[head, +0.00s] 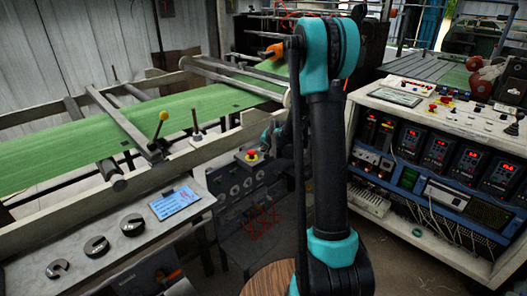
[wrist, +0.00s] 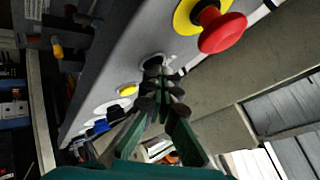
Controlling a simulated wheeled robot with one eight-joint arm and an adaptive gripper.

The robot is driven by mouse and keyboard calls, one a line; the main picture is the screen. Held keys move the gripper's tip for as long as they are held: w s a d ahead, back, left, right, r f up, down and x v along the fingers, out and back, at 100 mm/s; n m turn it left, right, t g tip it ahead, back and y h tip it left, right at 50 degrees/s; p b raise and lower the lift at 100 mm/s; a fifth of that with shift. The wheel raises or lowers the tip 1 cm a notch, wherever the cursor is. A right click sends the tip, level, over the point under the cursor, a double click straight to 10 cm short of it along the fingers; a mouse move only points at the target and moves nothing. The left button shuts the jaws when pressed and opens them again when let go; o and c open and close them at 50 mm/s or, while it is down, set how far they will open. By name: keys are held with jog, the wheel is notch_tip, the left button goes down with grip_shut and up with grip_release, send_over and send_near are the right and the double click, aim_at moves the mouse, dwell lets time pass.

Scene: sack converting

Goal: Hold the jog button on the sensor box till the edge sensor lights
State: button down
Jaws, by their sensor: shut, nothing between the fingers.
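The sensor box shows in the wrist view as a slanted grey panel (wrist: 125,45). A red mushroom button on a yellow ring (wrist: 222,30) sits at its upper right. A dark round button (wrist: 153,62), a yellow button (wrist: 128,90) and a blue button (wrist: 98,128) run down its edge. No label tells which is the jog button. My gripper (wrist: 163,88) is shut and empty, its tips just below the dark button; I cannot tell if they touch it. In the head view the box top with its red button (head: 251,156) shows, and my arm hides the gripper. I cannot make out a lit edge sensor.
A green web (head: 90,135) runs over rollers at the left. A table (head: 130,235) with a small screen (head: 175,202) and dark round pieces stands front left. A control cabinet (head: 440,115) with red displays stands at the right. A wooden stool top (head: 270,279) is at the bottom.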

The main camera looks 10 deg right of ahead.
jog(key=shift+r, duration=0.15)
dwell(0.7)
jog(key=shift+r, duration=3.2)
jog(key=shift+s, duration=0.1)
jog(key=s+d+f+n+g, duration=0.1)
jog(key=s+f+n, duration=0.1)
jog(key=s, duration=1.1)
jog(key=s+d+f+n+g+h, duration=0.1)
jog(key=s+f+n+g, duration=0.1)
jog(key=s, duration=1.2)
jog(key=s+d+f+n+g+h, duration=0.1)
jog(key=s+d+f+n, duration=0.1)
jog(key=s, duration=1.1)
jog(key=shift+s+f+n+g, duration=0.3)
jog(key=shift+s+f+g, duration=0.1)
jog(key=shift+f, duration=0.15)
jog(key=c, duration=2.3)
grip_release()
jog(key=shift+w+a, duration=0.1)
